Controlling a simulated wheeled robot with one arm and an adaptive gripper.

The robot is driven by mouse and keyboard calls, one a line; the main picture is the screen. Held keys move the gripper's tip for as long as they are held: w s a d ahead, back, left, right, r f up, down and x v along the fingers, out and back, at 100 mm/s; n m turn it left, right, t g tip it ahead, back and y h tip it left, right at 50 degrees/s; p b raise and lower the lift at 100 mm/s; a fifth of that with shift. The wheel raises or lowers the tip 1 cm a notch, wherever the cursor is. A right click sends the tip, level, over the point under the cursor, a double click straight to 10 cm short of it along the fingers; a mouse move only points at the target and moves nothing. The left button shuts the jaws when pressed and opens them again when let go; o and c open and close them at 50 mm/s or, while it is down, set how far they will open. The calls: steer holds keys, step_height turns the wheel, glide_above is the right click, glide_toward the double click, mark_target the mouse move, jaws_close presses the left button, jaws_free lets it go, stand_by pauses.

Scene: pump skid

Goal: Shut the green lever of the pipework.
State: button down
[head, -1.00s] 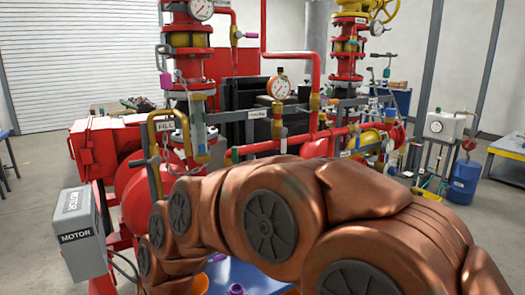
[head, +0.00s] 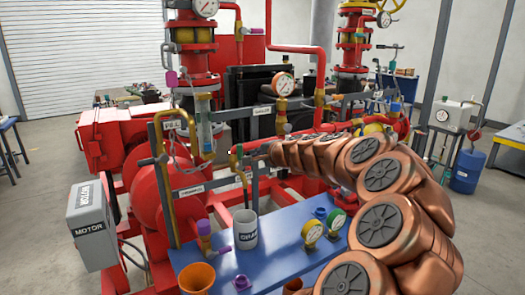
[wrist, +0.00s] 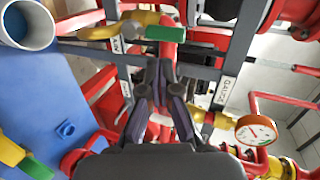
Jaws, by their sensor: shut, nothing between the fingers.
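The green lever (wrist: 165,33) shows in the wrist view as a short green bar beside a yellow valve body and a red pipe, just beyond my fingertips. In the head view a small green piece (head: 234,162), which looks like the same lever, shows left of my arm's end. My gripper (wrist: 160,68) is shut and empty, with its tips pointing toward the lever and a small gap apparent between them. In the head view my gripper (head: 248,157) is small and partly lost against the pipework. I cannot tell the lever's exact angle to its pipe.
A dial gauge (wrist: 256,131) and red pipes lie right of my fingers in the wrist view. Grey rails frame the pipework.

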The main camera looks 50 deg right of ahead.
mark_target(238, 152)
steer(key=shift+m+h, duration=0.3)
steer(key=shift+d+r+x, duration=0.15)
steer(key=shift+x, duration=2.25)
steer(key=shift+d+r+x, duration=0.15)
steer(key=shift+x, duration=2.25)
steer(key=shift+w+a+r, duration=0.2)
steer(key=shift+a, duration=0.5)
steer(key=shift+w+a+f+b, duration=0.1)
steer(key=shift+w+a+b, duration=0.1)
steer(key=shift+a, duration=0.15)
steer(key=shift+w+a+f+b, duration=0.1)
steer(key=shift+a+b, duration=0.1)
steer(key=shift+a, duration=0.1)
steer(key=shift+w+a+f+b, duration=0.2)
steer(key=shift+a+f+b, duration=0.15)
steer(key=shift+a, duration=0.35)
steer(key=shift+w+a+f+b, duration=0.25)
steer(key=shift+a+b, duration=0.15)
steer(key=shift+a, duration=0.25)
steer(key=shift+w+a+f, duration=0.15)
steer(key=shift+a+f, duration=0.05)
steer(key=shift+a, duration=0.5)
steer(key=v, duration=0.9)
steer(key=shift+p, duration=0.45)
